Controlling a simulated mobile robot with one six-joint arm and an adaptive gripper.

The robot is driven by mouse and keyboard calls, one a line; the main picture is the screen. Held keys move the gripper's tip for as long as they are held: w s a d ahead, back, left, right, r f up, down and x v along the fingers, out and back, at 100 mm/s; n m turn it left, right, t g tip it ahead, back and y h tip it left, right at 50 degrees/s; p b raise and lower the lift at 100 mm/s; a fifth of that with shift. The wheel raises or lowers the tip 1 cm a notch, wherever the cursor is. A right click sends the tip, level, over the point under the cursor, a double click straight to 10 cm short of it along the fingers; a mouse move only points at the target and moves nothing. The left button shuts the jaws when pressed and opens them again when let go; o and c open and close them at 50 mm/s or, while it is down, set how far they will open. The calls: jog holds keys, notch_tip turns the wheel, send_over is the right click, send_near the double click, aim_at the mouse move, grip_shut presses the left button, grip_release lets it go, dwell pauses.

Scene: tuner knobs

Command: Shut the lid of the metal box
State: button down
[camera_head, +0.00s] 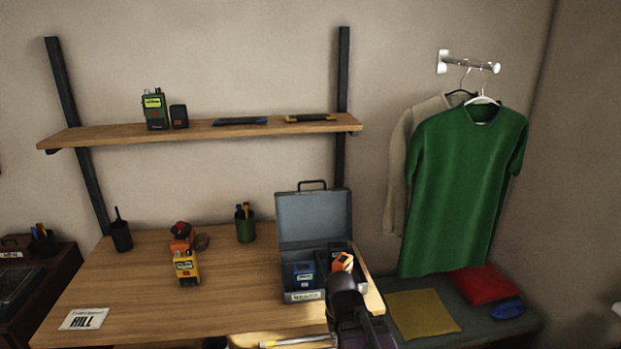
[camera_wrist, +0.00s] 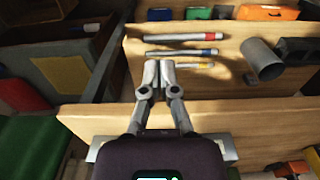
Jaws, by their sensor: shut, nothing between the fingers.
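The grey metal box (camera_head: 304,296) stands at the right end of the desk with its lid (camera_head: 314,217) open and upright at the back, a dark handle on the lid's top edge. Inside are a blue device (camera_head: 303,273) and an orange device (camera_head: 342,262). My dark arm covers the box's front right corner in the head view. My gripper (camera_wrist: 156,75) shows in the wrist view, fingers together and empty. The lid cannot be made out in the wrist view, and I cannot tell the fingers' exact distance from the box.
A yellow device (camera_head: 187,268) and a green pen cup (camera_head: 245,224) stand on the desk, left of the box. A shelf (camera_head: 210,131) hangs above. Several markers (camera_wrist: 185,37) and a grey cylinder (camera_wrist: 263,60) lie on wood near my fingers. A bench with cloths is at the right.

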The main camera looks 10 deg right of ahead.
jog(key=w+r+t+p, duration=0.3)
jog(key=w+r+p, duration=1.2)
jog(key=w+r, duration=0.2)
jog(key=w+d+r+t+p, duration=0.1)
jog(key=w+r+t+p, duration=0.3)
jog(key=w+r+p, duration=1.1)
jog(key=w+r, duration=0.1)
jog(key=w, duration=0.6)
jog(key=shift+r, duration=0.35)
jog(key=shift+f, duration=0.1)
jog(key=b+x, duration=0.8)
jog(key=x, duration=0.1)
jog(key=shift+w+f, duration=0.2)
jog(key=shift+f, duration=0.1)
jog(key=shift+s, duration=0.1)
